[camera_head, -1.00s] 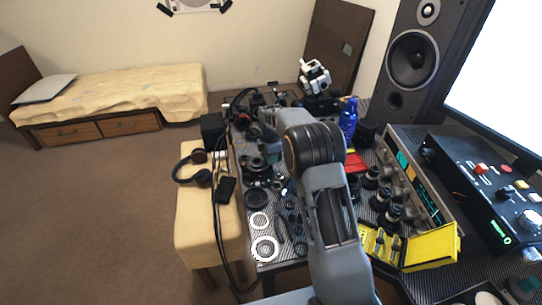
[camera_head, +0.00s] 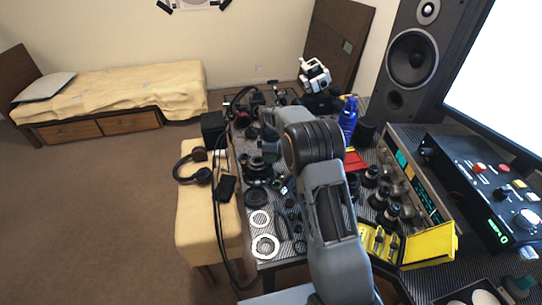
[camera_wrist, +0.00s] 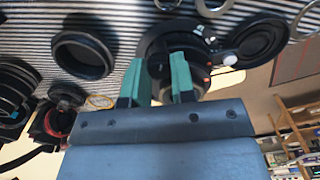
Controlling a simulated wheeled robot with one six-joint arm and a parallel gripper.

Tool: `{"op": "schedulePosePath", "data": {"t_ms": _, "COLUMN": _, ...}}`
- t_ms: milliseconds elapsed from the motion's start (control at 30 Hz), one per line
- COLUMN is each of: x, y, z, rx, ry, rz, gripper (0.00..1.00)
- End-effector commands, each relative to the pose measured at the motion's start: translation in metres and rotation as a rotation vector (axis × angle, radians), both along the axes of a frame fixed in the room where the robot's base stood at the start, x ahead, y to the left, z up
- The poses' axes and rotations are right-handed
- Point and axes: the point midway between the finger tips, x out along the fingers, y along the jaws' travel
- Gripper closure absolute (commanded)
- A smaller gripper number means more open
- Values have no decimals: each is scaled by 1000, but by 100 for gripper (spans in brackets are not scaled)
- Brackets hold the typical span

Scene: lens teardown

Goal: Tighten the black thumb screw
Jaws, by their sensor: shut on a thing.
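In the wrist view, my gripper (camera_wrist: 163,78) has two green-padded fingers closed on a small black part, which I take for the black thumb screw (camera_wrist: 158,66). It sits at a round black lens assembly (camera_wrist: 192,40) on the striped mat (camera_wrist: 120,14). The fingers hide much of the screw, so I cannot tell how far it is turned in. In the head view my arm leans over the bench, and the lens assembly (camera_head: 258,172) is small and partly hidden by the gripper.
A black ring (camera_wrist: 84,54) lies left of the fingers, and a round black part (camera_wrist: 262,42) lies to the right. In the head view, white rings (camera_head: 264,246) lie near the bench's front, and a yellow case (camera_head: 428,246) stands to the right. The bench is crowded.

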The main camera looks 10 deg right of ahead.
Motion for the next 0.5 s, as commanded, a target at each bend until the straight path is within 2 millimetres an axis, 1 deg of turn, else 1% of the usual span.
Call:
{"op": "schedulePosePath", "data": {"t_ms": 167, "x": 0, "y": 0, "z": 0, "rx": 0, "ry": 0, "rz": 1, "gripper": 100}}
{"op": "schedulePosePath", "data": {"t_ms": 200, "x": 0, "y": 0, "z": 0, "rx": 0, "ry": 0, "rz": 1, "gripper": 72}}
{"op": "schedulePosePath", "data": {"t_ms": 433, "x": 0, "y": 0, "z": 0, "rx": 0, "ry": 0, "rz": 1, "gripper": 50}}
{"op": "schedulePosePath", "data": {"t_ms": 500, "x": 0, "y": 0, "z": 0, "rx": 0, "ry": 0, "rz": 1, "gripper": 50}}
